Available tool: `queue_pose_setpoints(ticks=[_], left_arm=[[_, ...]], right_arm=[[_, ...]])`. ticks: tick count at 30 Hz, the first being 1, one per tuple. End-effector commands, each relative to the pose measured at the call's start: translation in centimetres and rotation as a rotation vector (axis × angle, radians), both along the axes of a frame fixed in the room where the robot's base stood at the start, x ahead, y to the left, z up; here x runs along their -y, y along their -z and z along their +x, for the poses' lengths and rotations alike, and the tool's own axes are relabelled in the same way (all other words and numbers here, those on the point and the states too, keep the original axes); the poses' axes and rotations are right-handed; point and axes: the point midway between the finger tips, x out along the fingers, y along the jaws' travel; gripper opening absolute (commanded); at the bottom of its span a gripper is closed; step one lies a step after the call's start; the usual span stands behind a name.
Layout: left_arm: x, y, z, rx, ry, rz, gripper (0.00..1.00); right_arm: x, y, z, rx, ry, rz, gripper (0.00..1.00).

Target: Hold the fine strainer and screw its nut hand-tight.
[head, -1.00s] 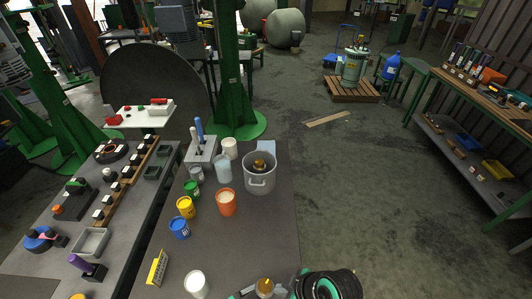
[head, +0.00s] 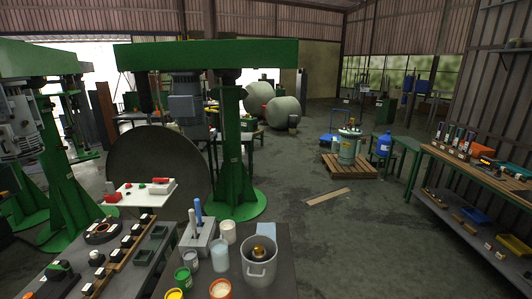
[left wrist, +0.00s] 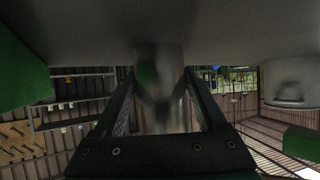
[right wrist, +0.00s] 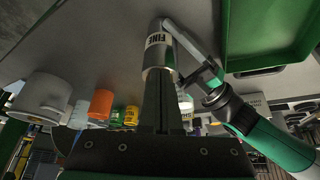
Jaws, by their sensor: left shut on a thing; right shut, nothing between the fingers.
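The fine strainer (right wrist: 158,42), a grey cylinder with a "FINE" label, shows at the top middle of the right wrist view. My left gripper (left wrist: 158,80) is shut on its metallic body, which stands between the two fingers in the left wrist view. In the right wrist view, my left arm reaches the strainer from the right. My right gripper (right wrist: 160,88) is shut and empty, its fingertips close to the strainer's near end. I cannot tell whether they touch it. The nut is not clearly distinguishable. Neither gripper shows in the head view.
A grey pot (head: 259,268) with a brass-coloured part inside stands on the bench. Paint cups, including an orange one (right wrist: 101,104), and a white container (right wrist: 42,97) stand nearby. A green tray (right wrist: 268,35) lies at the upper right of the right wrist view.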

Motion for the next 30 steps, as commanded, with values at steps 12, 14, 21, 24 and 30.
queue_pose_setpoints(ticks=[12,14,21,24,30], left_arm=[[-0.05,0.02,0.04,0.0,-0.002,0.001,0.0],[-0.05,0.02,0.03,0.0,-0.002,0.001,0.0],[0.03,0.02,-0.03,0.001,0.002,0.001,0.0],[0.09,0.02,-0.06,0.002,0.005,0.001,0.0],[0.18,0.02,-0.13,0.002,0.008,0.001,0.0]], right_arm=[[-0.48,0.04,0.22,-0.001,0.0,0.0,0.0],[-0.55,0.04,0.26,-0.001,0.0,0.0,0.0],[-0.87,-0.01,0.4,0.001,-0.001,0.002,0.0],[-0.94,-0.02,0.43,0.002,-0.002,0.003,0.0],[-1.01,-0.04,0.42,0.002,-0.004,0.005,0.0]])
